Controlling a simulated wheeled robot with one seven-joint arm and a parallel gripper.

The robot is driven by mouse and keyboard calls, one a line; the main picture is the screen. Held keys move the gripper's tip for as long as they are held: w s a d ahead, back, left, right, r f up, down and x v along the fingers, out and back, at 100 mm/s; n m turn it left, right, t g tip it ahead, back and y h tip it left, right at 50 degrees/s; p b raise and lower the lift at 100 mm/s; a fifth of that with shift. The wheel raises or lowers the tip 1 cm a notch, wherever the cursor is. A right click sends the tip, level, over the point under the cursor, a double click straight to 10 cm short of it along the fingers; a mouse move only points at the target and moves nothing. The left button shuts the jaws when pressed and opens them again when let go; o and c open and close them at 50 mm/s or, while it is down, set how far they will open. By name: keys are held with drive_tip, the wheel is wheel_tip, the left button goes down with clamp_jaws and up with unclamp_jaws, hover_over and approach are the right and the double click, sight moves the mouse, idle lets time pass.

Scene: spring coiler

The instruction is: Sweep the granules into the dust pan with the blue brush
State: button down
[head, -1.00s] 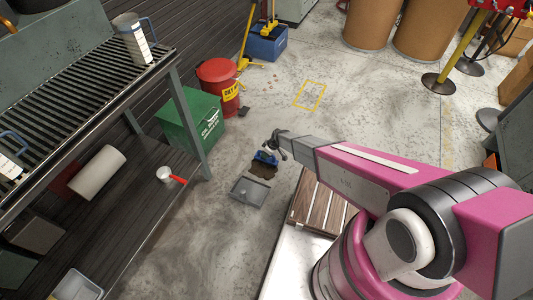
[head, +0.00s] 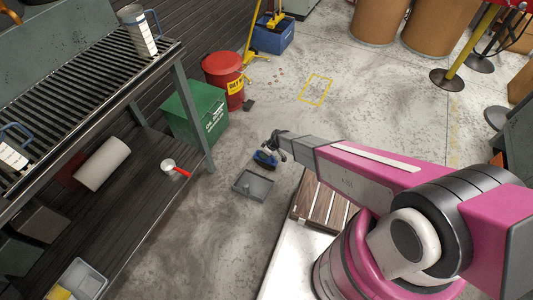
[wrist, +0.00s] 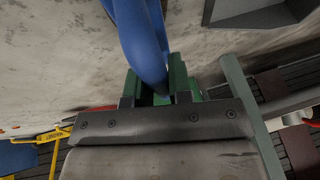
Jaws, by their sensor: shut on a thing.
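My gripper (head: 280,143) is low over the floor, shut on the handle of the blue brush (head: 264,160). The brush head is just beyond the far edge of the grey dust pan (head: 243,192), which lies on the floor. A grey tray-like shape, seemingly the pan (wrist: 258,14), shows at the top right of the wrist view. I cannot make out granules at the brush now, nor tell whether the bristles touch the floor.
A green box (head: 193,112) and a red can (head: 224,80) stand beyond the pan. A shelf rack (head: 188,105) with a red-handled white scoop (head: 170,165) is at left. A wooden pallet (head: 312,204) lies close at right. Small reddish bits (head: 277,72) dot the floor farther back.

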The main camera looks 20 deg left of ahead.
drive_tip(key=shift+s+f, duration=0.35)
drive_tip(key=shift+s, duration=1.05)
drive_tip(key=shift+s+f, duration=0.3)
drive_tip(key=shift+s, duration=1.05)
drive_tip(key=shift+s+f, duration=0.35)
drive_tip(key=shift+s, duration=1.05)
drive_tip(key=shift+r, duration=0.1)
wheel_tip(320, 180, up, 9)
drive_tip(key=w, duration=0.2)
drive_tip(key=shift+w+f, duration=0.2)
drive_tip(key=shift+w, duration=0.1)
